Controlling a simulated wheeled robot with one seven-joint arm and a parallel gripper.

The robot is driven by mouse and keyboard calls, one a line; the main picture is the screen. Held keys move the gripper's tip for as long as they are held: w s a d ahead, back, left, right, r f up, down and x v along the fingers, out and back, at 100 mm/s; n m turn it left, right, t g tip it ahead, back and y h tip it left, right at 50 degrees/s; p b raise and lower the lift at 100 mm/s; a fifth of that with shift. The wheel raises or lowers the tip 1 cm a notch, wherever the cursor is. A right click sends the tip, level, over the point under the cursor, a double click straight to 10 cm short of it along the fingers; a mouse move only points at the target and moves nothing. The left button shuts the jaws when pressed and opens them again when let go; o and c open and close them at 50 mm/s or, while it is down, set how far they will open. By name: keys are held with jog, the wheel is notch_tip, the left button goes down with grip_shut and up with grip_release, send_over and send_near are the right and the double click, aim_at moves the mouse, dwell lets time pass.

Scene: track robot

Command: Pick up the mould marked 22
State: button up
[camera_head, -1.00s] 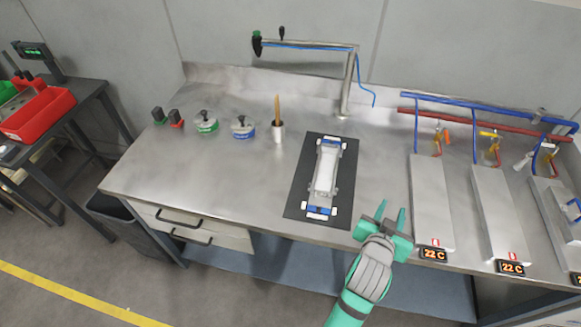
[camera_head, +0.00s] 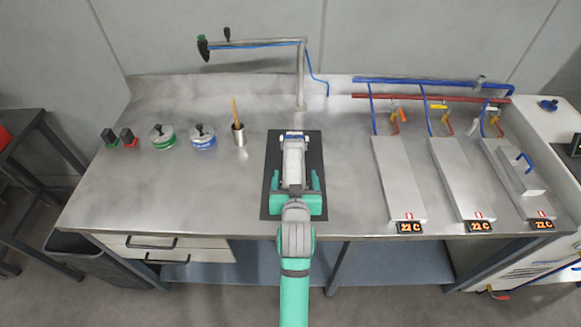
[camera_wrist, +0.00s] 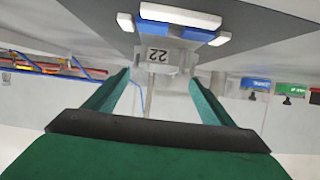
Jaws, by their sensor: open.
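The mould marked 22 (camera_head: 293,158) is a long pale grey piece with blue and white parts at its far end. It lies lengthwise on a black mat (camera_head: 316,150) on the bench. In the wrist view its 22 plate (camera_wrist: 158,55) shows upside down. My gripper (camera_head: 297,176) is open at the near end of the mould, with one finger on each side of it in the head view. The wrist view shows the fingers (camera_wrist: 158,80) apart with the plate between and beyond their tips. My gripper and wrist hide the mould's near end. I cannot tell whether the fingers touch it.
Left are a cup (camera_head: 239,135) and two round tins (camera_head: 203,137). A pipe stand (camera_head: 300,78) rises behind the mat.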

aim_at(294, 172)
jog(key=shift+x, duration=3.55)
jog(key=shift+a+f, duration=0.1)
jog(key=shift+a, duration=0.05)
jog(key=c, duration=1.8)
